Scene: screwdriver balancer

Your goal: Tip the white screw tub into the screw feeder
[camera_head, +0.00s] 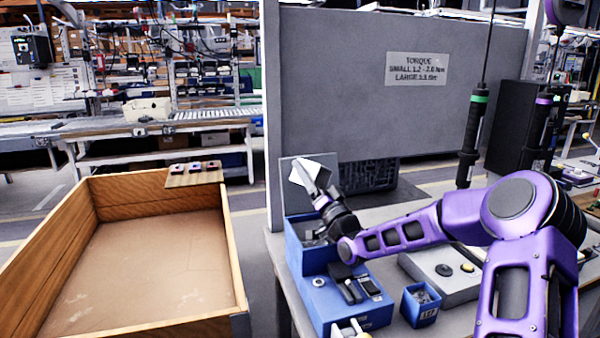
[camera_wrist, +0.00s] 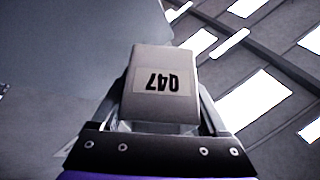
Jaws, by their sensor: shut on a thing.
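The white screw tub (camera_head: 303,172) is tilted, held in my gripper (camera_head: 322,188) above the back of the blue screw feeder (camera_head: 318,298). The feeder's open upper bin (camera_head: 293,248) lies below the tub, partly hidden by my wrist. In the wrist view the tub (camera_wrist: 163,58) fills the space between my fingers (camera_wrist: 165,105) and carries a label that reads upside down. The tub's mouth and contents are hidden, and I cannot tell whether screws are falling.
A grey panel (camera_head: 400,125) stands behind the bench. Screwdrivers (camera_head: 470,150) hang at the right. A small blue bin (camera_head: 420,306) and a grey fixture (camera_head: 445,272) are near my arm. An empty-looking wooden crate (camera_head: 150,265) stands at the left.

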